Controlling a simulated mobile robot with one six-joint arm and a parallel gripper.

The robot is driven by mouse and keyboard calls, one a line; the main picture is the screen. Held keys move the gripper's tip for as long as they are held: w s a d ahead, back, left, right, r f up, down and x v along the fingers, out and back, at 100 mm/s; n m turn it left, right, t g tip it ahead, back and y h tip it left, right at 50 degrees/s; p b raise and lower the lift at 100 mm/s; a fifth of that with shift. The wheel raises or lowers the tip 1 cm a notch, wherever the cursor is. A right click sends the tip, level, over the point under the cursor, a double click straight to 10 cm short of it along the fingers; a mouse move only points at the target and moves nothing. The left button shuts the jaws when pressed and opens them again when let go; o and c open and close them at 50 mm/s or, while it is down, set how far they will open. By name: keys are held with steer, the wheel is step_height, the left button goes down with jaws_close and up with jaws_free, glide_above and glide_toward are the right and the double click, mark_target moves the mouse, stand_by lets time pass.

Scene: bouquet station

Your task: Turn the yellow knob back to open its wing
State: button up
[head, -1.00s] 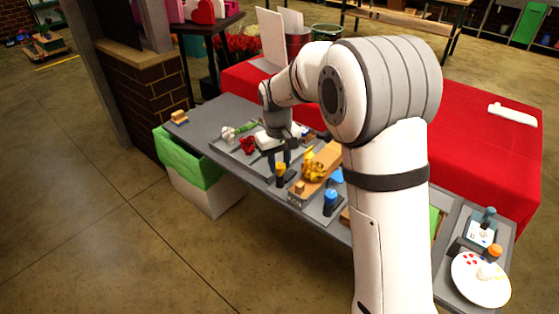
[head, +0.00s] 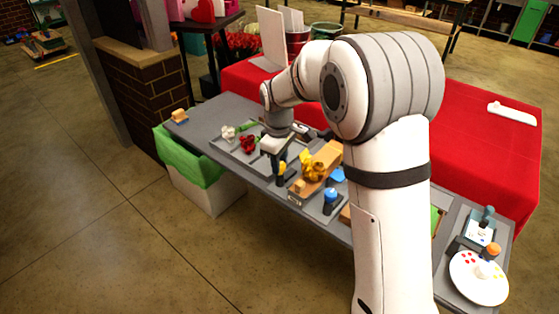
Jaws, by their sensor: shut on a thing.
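The yellow knob (head: 282,167) sits on a dark post near the front edge of the grey table, left of the wooden fixture (head: 322,165). My gripper (head: 281,172) points down over the knob and is shut on it; its fingers partly cover the knob. Yellow flowers (head: 313,168) lie on the wooden fixture. The wing of the yellow knob cannot be clearly made out at this size.
A blue knob (head: 331,195) stands right of the wooden fixture. Red (head: 247,143) and white (head: 228,132) flowers lie in the tray to the left. A green-lined bin (head: 212,190) stands in front of the table. My arm hides part of the table's right side.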

stand_by(0.3)
steer(key=o, duration=1)
steer(key=shift+c, duration=0.2)
steer(key=shift+r, duration=0.1)
step_height(320, 180, up, 8)
steer(key=shift+s+a+f, duration=0.1)
steer(key=shift+a+f, duration=0.05)
steer(key=shift+f, duration=0.05)
